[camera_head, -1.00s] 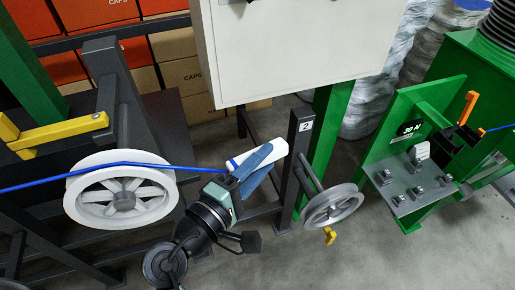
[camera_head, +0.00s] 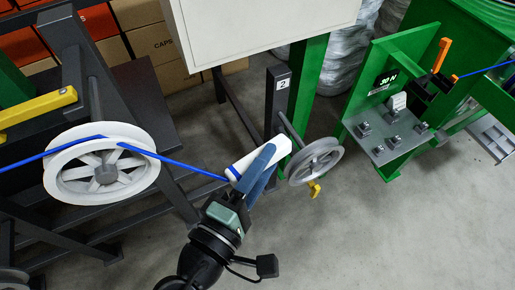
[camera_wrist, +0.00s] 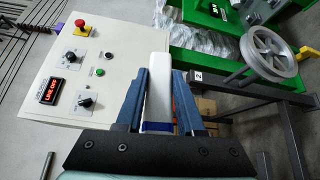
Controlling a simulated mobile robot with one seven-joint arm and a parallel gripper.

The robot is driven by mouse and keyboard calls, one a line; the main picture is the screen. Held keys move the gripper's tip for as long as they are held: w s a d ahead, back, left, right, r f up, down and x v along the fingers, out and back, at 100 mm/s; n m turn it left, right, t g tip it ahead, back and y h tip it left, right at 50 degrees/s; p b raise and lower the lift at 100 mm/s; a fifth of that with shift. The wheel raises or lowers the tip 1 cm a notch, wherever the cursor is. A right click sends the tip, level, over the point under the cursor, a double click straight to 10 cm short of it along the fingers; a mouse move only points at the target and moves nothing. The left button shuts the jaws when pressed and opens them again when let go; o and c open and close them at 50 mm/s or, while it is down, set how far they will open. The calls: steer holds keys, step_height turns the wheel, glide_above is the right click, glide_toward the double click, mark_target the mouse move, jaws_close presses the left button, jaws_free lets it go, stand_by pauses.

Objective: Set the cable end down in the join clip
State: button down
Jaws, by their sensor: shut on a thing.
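My gripper (camera_head: 253,172) is shut on the white cable end (camera_head: 279,147), a white sleeve with a blue band. In the wrist view the cable end (camera_wrist: 158,88) sits between the two blue fingers. The blue cable (camera_head: 190,166) runs left from it over the large white pulley (camera_head: 58,182). My gripper holds it in the air, left of the small grey pulley (camera_head: 298,166). The green stand at the right has a bolted grey plate (camera_head: 376,151) with a small light block (camera_head: 398,101) and a black holder with an orange lever (camera_head: 441,55). I cannot tell which part is the join clip.
A dark post marked 2 (camera_head: 276,105) carries the grey pulley, close to my gripper. A white control box (camera_head: 250,25) stands behind. The floor at lower right is clear.

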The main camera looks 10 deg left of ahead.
steer(key=shift+s+d, duration=0.15)
steer(key=shift+s, duration=0.05)
steer(key=w+d+p, duration=0.7)
steer(key=w+d, duration=0.1)
steer(key=d, duration=0.4)
steer(key=w+d+p, duration=0.7)
steer(key=w+d, duration=0.2)
steer(key=d, duration=0.3)
steer(key=shift+d, duration=0.4)
steer(key=w+d+f+b, duration=1)
steer(key=d+f+b, duration=0.2)
steer(key=b, duration=0.7)
steer(key=shift+w+f+b, duration=0.2)
steer(key=shift+f+b, duration=0.1)
steer(key=shift+f, duration=0.4)
